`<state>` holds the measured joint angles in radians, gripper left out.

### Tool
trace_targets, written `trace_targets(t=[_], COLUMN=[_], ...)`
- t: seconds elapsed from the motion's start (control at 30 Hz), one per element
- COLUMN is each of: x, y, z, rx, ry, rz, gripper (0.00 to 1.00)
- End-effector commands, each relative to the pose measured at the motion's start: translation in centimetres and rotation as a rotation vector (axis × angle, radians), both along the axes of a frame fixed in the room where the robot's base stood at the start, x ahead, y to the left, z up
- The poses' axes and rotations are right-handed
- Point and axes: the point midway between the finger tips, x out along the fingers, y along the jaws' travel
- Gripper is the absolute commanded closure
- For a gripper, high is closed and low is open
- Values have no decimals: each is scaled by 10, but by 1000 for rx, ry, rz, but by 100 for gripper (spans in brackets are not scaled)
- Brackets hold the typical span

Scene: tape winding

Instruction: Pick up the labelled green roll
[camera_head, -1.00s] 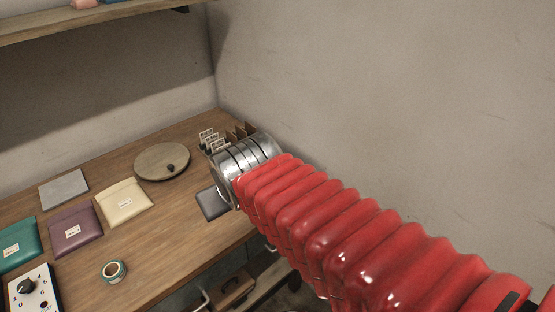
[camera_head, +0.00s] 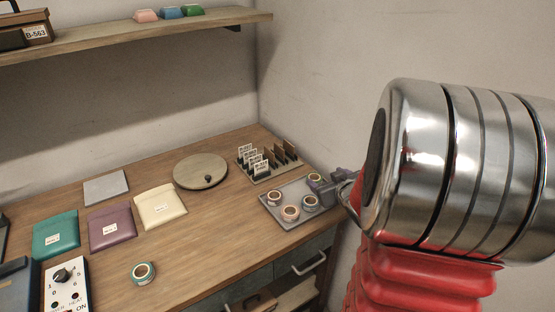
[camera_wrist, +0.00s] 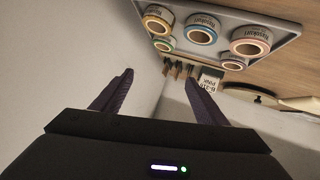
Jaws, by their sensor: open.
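A grey tray (camera_head: 272,211) at the right end of the workbench holds several tape rolls. My gripper (camera_head: 322,186) is beside the tray's right side. In the wrist view its fingers (camera_wrist: 159,80) are apart, with nothing between them.
A rack of cards (camera_head: 266,163) stands behind the tray. A round wooden board (camera_head: 200,172), a cream pouch (camera_head: 160,206), a purple pouch (camera_head: 112,227) and a control box (camera_head: 66,287) are to the left. The wall is close on the right.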

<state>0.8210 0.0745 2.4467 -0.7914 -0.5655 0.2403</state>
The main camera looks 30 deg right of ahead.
Motion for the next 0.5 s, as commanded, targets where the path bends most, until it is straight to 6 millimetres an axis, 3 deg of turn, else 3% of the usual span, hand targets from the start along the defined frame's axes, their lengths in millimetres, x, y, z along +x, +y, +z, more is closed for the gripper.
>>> trace_targets(t=[0.2, 0.5], x=[-18, -38], y=[-24, -30], z=[-34, -52], rx=[77, 166], ry=[-107, -232], rz=[51, 106], gripper=[33, 33])
